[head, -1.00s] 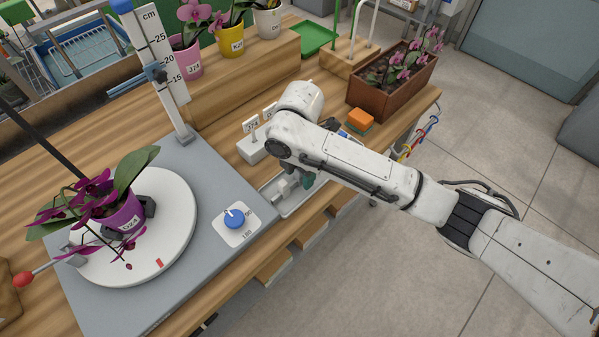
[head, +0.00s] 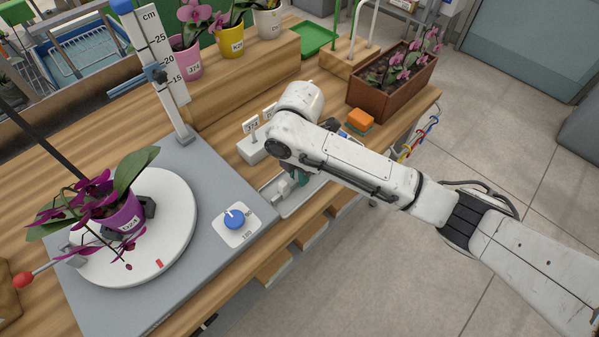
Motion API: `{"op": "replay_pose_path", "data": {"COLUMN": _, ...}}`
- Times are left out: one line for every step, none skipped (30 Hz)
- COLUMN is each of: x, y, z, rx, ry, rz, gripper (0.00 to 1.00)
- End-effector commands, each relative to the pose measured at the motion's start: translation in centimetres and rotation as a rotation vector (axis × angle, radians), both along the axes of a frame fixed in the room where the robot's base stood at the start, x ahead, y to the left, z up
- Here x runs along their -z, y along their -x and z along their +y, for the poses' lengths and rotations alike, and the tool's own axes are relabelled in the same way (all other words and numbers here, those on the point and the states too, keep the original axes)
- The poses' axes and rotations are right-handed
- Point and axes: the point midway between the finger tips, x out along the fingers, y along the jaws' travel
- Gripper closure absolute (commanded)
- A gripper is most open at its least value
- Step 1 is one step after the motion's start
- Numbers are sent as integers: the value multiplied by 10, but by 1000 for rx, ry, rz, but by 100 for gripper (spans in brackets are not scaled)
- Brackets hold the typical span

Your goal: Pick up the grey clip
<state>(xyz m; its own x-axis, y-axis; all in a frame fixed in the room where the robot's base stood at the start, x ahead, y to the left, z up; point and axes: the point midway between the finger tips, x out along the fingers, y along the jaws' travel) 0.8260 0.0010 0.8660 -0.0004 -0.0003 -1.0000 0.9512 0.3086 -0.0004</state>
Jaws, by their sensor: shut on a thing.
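My gripper (head: 294,181) points down into a shallow light tray (head: 290,213) at the front edge of the wooden bench, in the head view. My arm hides much of the gripper and part of the tray, so the clip's shape and the exact grip cannot be made out. The clip is low in the tray; whether it touches the tray floor is unclear.
A white label holder (head: 252,150) stands just behind the tray. A blue dial (head: 234,219) and a turntable (head: 180,238) with a potted orchid (head: 122,213) are to the left. An orange-topped block (head: 360,118) and brown planter (head: 391,88) are to the right.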

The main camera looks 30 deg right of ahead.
Motion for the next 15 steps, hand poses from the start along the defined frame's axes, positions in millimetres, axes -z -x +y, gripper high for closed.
{"op": "replay_pose_path", "data": {"x": -1, "y": 0, "z": 0, "rx": 0, "ry": 0, "rz": 0, "gripper": 100}}
{"op": "replay_pose_path", "data": {"x": -2, "y": 0, "z": 0, "rx": 0, "ry": 0, "rz": -1, "gripper": 100}}
{"op": "replay_pose_path", "data": {"x": -3, "y": 0, "z": 0, "rx": 0, "ry": 0, "rz": 0, "gripper": 100}}
{"op": "replay_pose_path", "data": {"x": -5, "y": 0, "z": 0, "rx": 0, "ry": 0, "rz": 0, "gripper": 100}}
{"op": "replay_pose_path", "data": {"x": -7, "y": 0, "z": 0, "rx": 0, "ry": 0, "rz": 0, "gripper": 100}}
{"op": "replay_pose_path", "data": {"x": -11, "y": -1, "z": 0, "rx": 0, "ry": 0, "rz": -1, "gripper": 100}}
{"op": "replay_pose_path", "data": {"x": -14, "y": -1, "z": 0, "rx": 0, "ry": -2, "rz": -2, "gripper": 100}}
{"op": "replay_pose_path", "data": {"x": -17, "y": -1, "z": 1, "rx": 0, "ry": -1, "rz": -3, "gripper": 100}}
{"op": "replay_pose_path", "data": {"x": -23, "y": -1, "z": 0, "rx": -1, "ry": 0, "rz": -2, "gripper": 100}}
{"op": "replay_pose_path", "data": {"x": -27, "y": -1, "z": 1, "rx": -1, "ry": -1, "rz": -3, "gripper": 100}}
{"op": "replay_pose_path", "data": {"x": -32, "y": -1, "z": 1, "rx": -2, "ry": -1, "rz": -4, "gripper": 100}}
{"op": "replay_pose_path", "data": {"x": -36, "y": 4, "z": 2, "rx": -3, "ry": -3, "rz": -2, "gripper": 100}}
{"op": "replay_pose_path", "data": {"x": -40, "y": 8, "z": 3, "rx": -3, "ry": -4, "rz": -2, "gripper": 100}}
{"op": "replay_pose_path", "data": {"x": -44, "y": 11, "z": 4, "rx": -2, "ry": -4, "rz": -2, "gripper": 100}}
{"op": "replay_pose_path", "data": {"x": -51, "y": 17, "z": 5, "rx": -2, "ry": -3, "rz": -2, "gripper": 100}}
